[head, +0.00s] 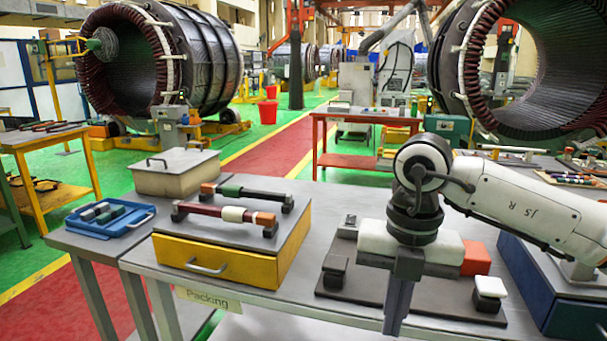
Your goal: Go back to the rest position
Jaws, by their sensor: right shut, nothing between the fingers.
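My right gripper (398,305) comes in on the white arm from the right. It points down in front of the grey plate on the packing table. Its fingers are together with nothing between them. My left gripper is not in view.
A yellow drawer box (222,262) carries two bars on stands. A grey lidded box (175,172) and a blue tray (108,216) stand at the left. A dark blue box (572,318) is at the right. Large stators stand behind.

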